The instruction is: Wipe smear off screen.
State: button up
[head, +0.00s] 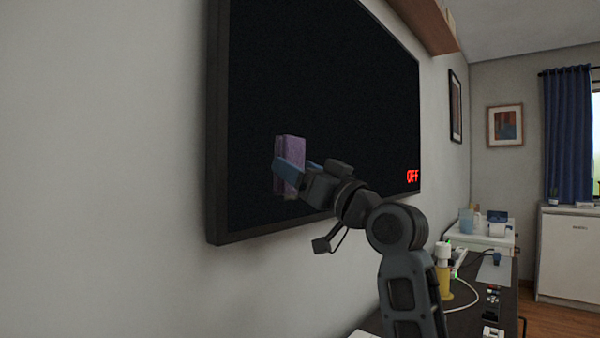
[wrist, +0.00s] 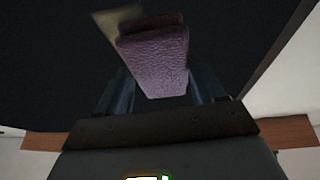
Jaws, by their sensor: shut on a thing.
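A large black screen (head: 320,95) hangs on the wall, with red "OFF" lettering at its lower right corner. My gripper (head: 290,173) is in front of the screen's lower left part and is shut on a purple sponge (head: 289,150). In the wrist view the sponge (wrist: 155,60) sits between the two fingers, its far end towards the dark screen (wrist: 50,60). A pale yellowish smear (wrist: 108,22) shows on the screen beside and partly behind the sponge's far end. I cannot tell if the sponge touches the screen. The smear cannot be made out in the head view.
A wooden shelf (head: 418,22) runs above the screen. Below and to the right, a dark cabinet top (head: 487,290) holds a yellow and white item (head: 445,268), cables and small devices. A white cabinet (head: 570,255) and blue curtain (head: 568,135) stand farther back. The wall left of the screen is bare.

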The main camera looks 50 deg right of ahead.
jog(key=d+b, duration=0.5)
jog(key=d, duration=0.9)
jog(key=shift+w+d, duration=0.2)
jog(key=shift+w, duration=0.15)
dwell(0.8)
jog(key=shift+a, duration=0.95)
jog(key=shift+s+a+f+p, duration=0.15)
jog(key=shift+a+p, duration=0.55)
jog(key=shift+a, duration=1.75)
jog(key=shift+s+a+r+p, duration=0.1)
jog(key=shift+a+p, duration=0.6)
jog(key=shift+a, duration=1.7)
jog(key=a+p, duration=0.1)
jog(key=a, duration=0.2)
jog(key=shift+s, duration=0.15)
